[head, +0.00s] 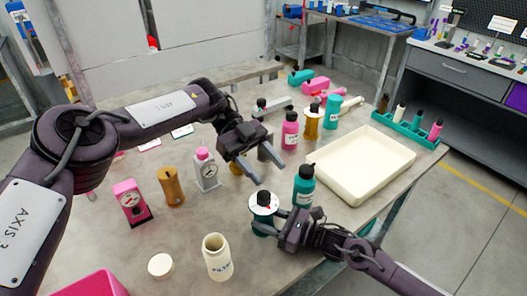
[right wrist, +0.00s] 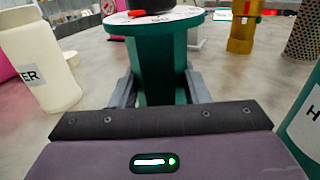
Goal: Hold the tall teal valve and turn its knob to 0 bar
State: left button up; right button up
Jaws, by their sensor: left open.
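The tall teal valve (head: 262,226) stands near the front of the table, upright, with a white dial and a black knob (head: 264,197) on top. The dial reading is too small to tell. My right gripper (head: 281,231) is at the valve from the right; in the right wrist view its fingers sit against both sides of the teal body (right wrist: 162,65), shut on it. A red mark shows under the knob there. My left gripper (head: 270,174) is open and empty, above and behind the valve, with its fingertips pointing toward the dial.
A teal bottle (head: 303,187) stands close behind the valve, right. A cream tray (head: 360,190) lies farther right. A cream bottle (head: 217,257) and a white lid (head: 161,265) are front left. Pink (head: 131,201), gold (head: 171,187) and grey (head: 206,171) units stand left.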

jog(key=o, duration=0.5)
jog(key=shift+o, duration=0.2)
jog(key=shift+d, duration=0.15)
